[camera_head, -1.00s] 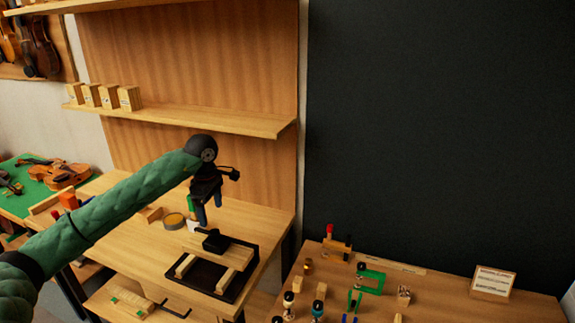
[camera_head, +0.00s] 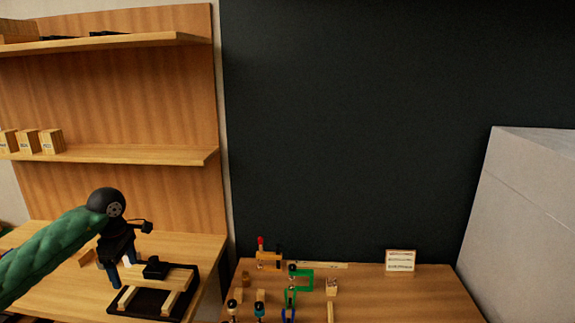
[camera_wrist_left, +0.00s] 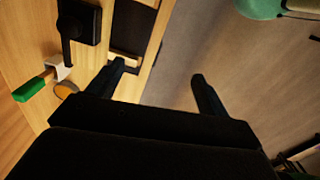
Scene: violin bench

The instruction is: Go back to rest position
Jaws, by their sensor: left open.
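My left gripper (camera_head: 122,274) hangs at the end of the green-sleeved arm, above the left workbench and just left of a black tray with wooden rails (camera_head: 150,303). In the left wrist view its two fingers (camera_wrist_left: 158,82) are spread wide with nothing between them. They are above the bench edge, with floor showing beneath one finger. My right gripper does not show in either view.
The left workbench (camera_head: 200,262) has a shelf unit (camera_head: 150,155) behind it. A green-handled tool (camera_wrist_left: 35,88) and a round tin (camera_wrist_left: 66,89) lie near the gripper. A second table (camera_head: 400,300) holds several small tools and a sign (camera_head: 400,260). Dark wall stands behind it.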

